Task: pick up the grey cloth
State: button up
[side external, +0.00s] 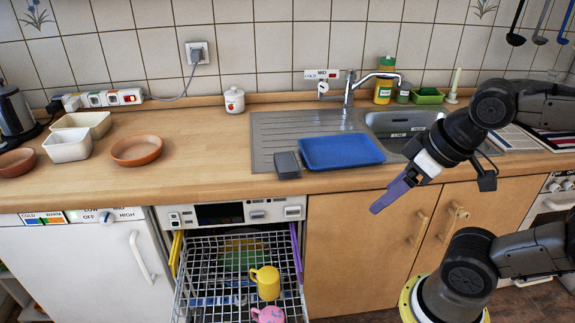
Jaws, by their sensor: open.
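A small dark grey folded piece (287,165), which looks like the grey cloth, lies flat on the metal drainboard by the counter's front edge. It is just left of the blue tray (341,152). My gripper (380,206), with purple fingers, is open and hangs in front of the counter, to the right of the cloth and apart from it. Its fingers point down and left. From this side the fingers overlap, so the gap between them is hard to see. Nothing shows in it.
The sink (400,124) and tap (350,88) are behind the tray. Below, an open dishwasher rack (215,270) holds a yellow mug (265,283) and a pink item (268,314). Bowls (136,149) stand at the left. The counter between the bowls and the drainboard is clear.

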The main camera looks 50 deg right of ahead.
jog(key=shift+o, duration=1.4)
jog(key=w+d+r+m+t, duration=0.1)
jog(key=w+r+m, duration=0.2)
jog(key=w+r, duration=0.15)
jog(key=m+g+h, duration=0.3)
jog(key=m, duration=0.2)
send_over(287, 161)
jog(key=s+a, duration=0.2)
notch_tip(287, 161, down, 15)
jog(key=shift+s+d+r, duration=0.15)
jog(key=shift+r, duration=0.05)
jog(key=shift+x, duration=2.95)
